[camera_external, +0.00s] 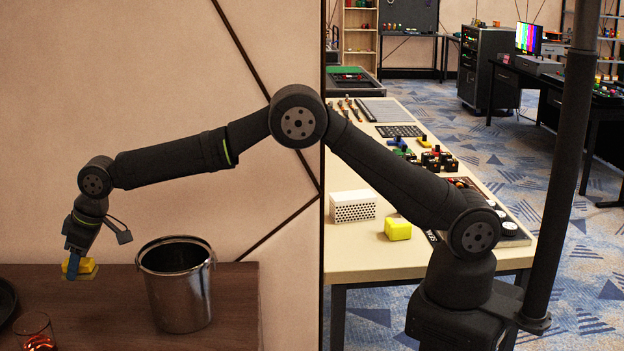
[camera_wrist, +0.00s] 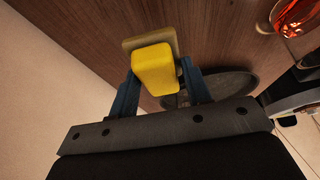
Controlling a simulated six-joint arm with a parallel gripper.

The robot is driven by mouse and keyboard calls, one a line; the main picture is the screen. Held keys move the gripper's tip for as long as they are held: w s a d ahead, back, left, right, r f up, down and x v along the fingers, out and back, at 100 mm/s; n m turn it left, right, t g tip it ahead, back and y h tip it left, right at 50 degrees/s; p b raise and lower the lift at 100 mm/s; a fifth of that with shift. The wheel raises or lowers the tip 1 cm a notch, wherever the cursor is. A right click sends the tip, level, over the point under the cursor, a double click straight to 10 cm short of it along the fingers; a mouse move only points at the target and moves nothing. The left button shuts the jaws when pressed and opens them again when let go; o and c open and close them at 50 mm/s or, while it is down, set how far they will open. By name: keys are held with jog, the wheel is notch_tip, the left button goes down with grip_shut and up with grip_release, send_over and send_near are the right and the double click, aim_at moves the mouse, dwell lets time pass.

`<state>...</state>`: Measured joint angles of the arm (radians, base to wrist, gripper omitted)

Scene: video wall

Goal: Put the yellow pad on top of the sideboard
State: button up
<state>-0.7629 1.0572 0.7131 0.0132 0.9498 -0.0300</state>
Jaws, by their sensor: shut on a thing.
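My gripper (camera_external: 73,268) is at the far left, low over the brown wooden sideboard (camera_external: 110,310). Its blue fingers are shut on the yellow pad (camera_external: 88,267). In the wrist view the pad (camera_wrist: 153,68) sits between the two fingers (camera_wrist: 160,88), with a tan flat part at its far end. The wood of the sideboard (camera_wrist: 90,28) lies behind it. The pad is near the sideboard's back edge by the wall; I cannot tell whether it touches the top.
A metal bucket (camera_external: 178,290) stands on the sideboard to the right. A glass with orange-red contents (camera_external: 36,332) and a dark round tray (camera_external: 5,300) are in front and left. Another yellow block (camera_external: 397,229) and a white perforated box (camera_external: 353,206) lie on the pale table (camera_external: 375,262).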

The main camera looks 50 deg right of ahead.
aim_at(87, 298)
jog(key=shift+f, duration=3)
jog(key=o, duration=1)
jog(key=shift+f, duration=0.1)
jog(key=shift+o, duration=0.2)
jog(key=v, duration=1.2)
